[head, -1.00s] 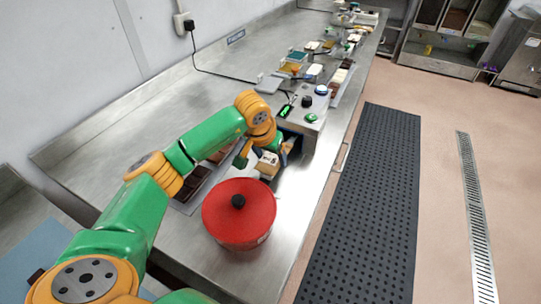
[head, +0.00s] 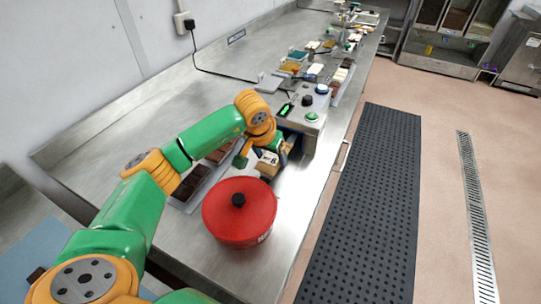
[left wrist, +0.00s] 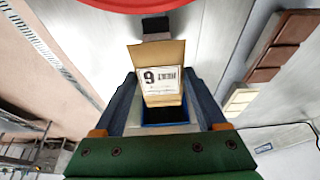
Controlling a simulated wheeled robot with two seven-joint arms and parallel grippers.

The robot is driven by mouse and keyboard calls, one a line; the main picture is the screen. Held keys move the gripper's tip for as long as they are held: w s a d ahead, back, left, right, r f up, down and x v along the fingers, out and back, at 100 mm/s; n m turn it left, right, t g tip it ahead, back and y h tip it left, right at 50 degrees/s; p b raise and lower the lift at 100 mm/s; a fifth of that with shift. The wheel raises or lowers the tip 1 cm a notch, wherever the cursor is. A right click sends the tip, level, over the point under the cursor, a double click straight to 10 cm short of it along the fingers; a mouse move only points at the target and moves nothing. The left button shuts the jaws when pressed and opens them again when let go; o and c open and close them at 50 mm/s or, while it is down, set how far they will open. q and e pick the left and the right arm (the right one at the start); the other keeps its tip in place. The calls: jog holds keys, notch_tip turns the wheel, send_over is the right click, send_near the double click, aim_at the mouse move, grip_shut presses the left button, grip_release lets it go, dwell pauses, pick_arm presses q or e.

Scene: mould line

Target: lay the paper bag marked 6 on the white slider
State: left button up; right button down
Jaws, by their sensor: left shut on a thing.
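The paper bag (head: 268,162) is tan with a white label. In the left wrist view the bag (left wrist: 160,68) shows its mark upside down as a 9, so it reads 6 the other way up. My left gripper (head: 276,157) is shut on the bag, with a finger on each side of it in the left wrist view (left wrist: 160,88). The bag is behind the red pot, in front of the grey machine. I cannot clearly make out the white slider; the bag and gripper cover much of that spot. My right gripper is not in view.
The red pot (head: 239,212) stands close in front of the bag. The grey machine (head: 302,120) with a green button is just behind. Dark chocolate moulds (head: 191,184) lie to the left. The steel bench (head: 130,160) is clear further left.

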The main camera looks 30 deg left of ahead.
pick_arm(q)
jog(key=shift+f, duration=0.15)
jog(key=o, duration=1.5)
jog(key=shift+c, duration=0.2)
